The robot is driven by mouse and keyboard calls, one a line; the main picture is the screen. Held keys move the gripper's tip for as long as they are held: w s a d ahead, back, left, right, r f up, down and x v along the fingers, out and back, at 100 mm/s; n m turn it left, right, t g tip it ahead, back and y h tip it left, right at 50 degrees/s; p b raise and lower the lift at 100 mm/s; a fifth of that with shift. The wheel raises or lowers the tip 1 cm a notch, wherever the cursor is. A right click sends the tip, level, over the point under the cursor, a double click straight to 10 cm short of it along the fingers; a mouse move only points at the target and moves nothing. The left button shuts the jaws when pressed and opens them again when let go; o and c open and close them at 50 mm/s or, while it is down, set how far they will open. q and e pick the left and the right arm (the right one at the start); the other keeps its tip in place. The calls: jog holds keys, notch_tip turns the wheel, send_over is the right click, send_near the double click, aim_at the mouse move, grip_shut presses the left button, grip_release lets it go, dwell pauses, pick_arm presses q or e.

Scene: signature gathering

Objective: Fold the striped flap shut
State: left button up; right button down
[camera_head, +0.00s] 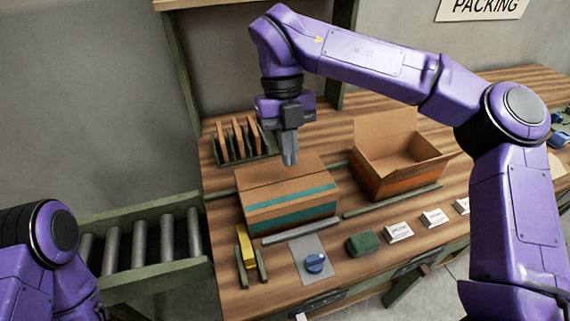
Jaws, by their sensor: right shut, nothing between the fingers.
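A brown carton (262,182) with teal stripes (305,206) across its front side stands on the table, left of centre. Its top looks covered and lies about flat, with a seam running across it. I cannot tell which panel is the striped flap. My right gripper (290,162) points down with its fingers together and empty, over the back part of this carton's top. Whether the fingertips touch the cardboard is unclear. My left arm shows only at the lower left edge, and its gripper is out of the picture.
An open carton (391,183) with an orange band and a raised back flap stands to the right. A rack of upright boards (238,140) is behind. A roller conveyor (140,243) adjoins the left side.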

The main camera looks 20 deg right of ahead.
jog(key=p, duration=0.1)
send_over(285, 184)
jog(key=x, duration=0.4)
jog(key=shift+w+f, duration=0.15)
jog(key=shift+w, duration=0.1)
jog(key=shift+a+f, duration=0.1)
jog(key=shift+f, duration=0.15)
pick_arm(q)
jog(key=shift+w+r, duration=0.1)
jog(key=shift+r, duration=0.45)
pick_arm(e)
jog(key=shift+w+f, duration=0.3)
pick_arm(q)
jog(key=shift+r, duration=0.15)
